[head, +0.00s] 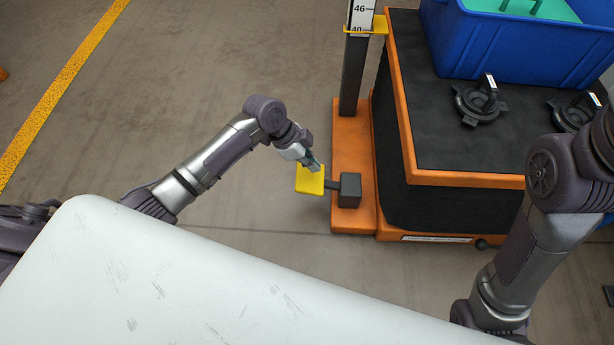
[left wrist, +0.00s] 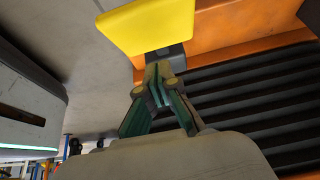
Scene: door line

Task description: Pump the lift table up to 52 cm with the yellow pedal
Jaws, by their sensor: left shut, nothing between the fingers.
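The lift table (head: 395,100) has an orange frame, a black top and dark pleated sides. Its yellow pedal (head: 309,181) sticks out to the left from a dark block (head: 349,190) on the orange base. The pedal also shows at the top of the left wrist view (left wrist: 148,24). My left gripper (head: 314,164) is shut and empty, its tips right at the pedal's upper edge; I cannot tell whether they touch it. The left wrist view shows the closed fingers (left wrist: 158,75) just below the pedal. My right gripper is out of view.
A height scale (head: 361,12) shows 46 and 40, with a yellow pointer (head: 366,27) close to 40. A blue crate (head: 520,45) and black round fittings (head: 478,103) sit on the table top. Bare floor (head: 240,70) lies left of the table.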

